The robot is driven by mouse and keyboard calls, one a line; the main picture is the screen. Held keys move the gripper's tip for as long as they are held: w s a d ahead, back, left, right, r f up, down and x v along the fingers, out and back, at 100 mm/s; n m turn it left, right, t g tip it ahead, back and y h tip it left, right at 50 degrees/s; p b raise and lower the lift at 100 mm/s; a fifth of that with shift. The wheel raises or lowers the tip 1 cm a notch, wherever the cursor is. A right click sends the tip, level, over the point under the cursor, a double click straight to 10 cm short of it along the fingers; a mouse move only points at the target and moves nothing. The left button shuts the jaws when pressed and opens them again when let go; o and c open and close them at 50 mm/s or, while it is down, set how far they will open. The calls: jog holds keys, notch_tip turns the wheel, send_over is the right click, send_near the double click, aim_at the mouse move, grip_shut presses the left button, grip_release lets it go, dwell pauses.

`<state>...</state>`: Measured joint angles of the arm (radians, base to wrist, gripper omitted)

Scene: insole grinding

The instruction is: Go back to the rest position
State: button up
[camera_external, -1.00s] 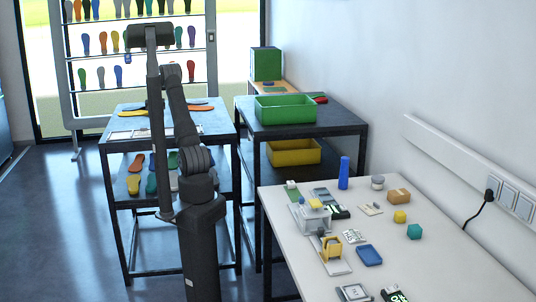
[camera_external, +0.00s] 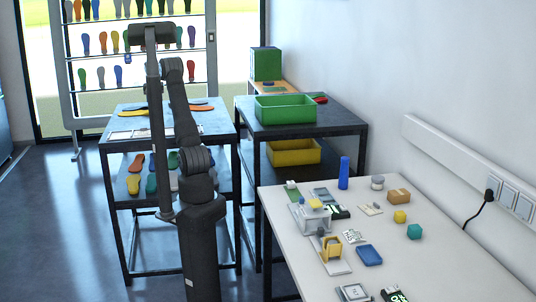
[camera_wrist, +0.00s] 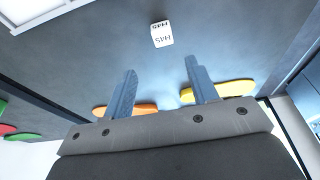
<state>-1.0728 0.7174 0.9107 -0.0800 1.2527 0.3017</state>
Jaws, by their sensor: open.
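My gripper (camera_wrist: 160,66) is open in the wrist view, with its two blue-grey fingers apart and nothing between them. An orange insole (camera_wrist: 140,109) and a yellow insole (camera_wrist: 222,91) lie on the dark tabletop (camera_wrist: 95,60), seen partly behind the fingers. In the external view, the orange insole (camera_external: 201,107) and the yellow insole (camera_external: 132,113) are on the dark table behind my arm. My arm stands raised in front of that table; its fingers cannot be made out there.
A small white lettered block (camera_wrist: 162,34) stands on the dark tabletop. A green bin (camera_external: 285,110) stands on the neighbouring table, with a yellow bin (camera_external: 293,152) below. The white table (camera_external: 450,270) at right holds several small parts. Insoles hang on a rack (camera_external: 150,73) behind.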

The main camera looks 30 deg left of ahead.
jog(key=x, duration=1.2)
jog(key=shift+r, duration=2)
jog(key=shift+f, duration=0.1)
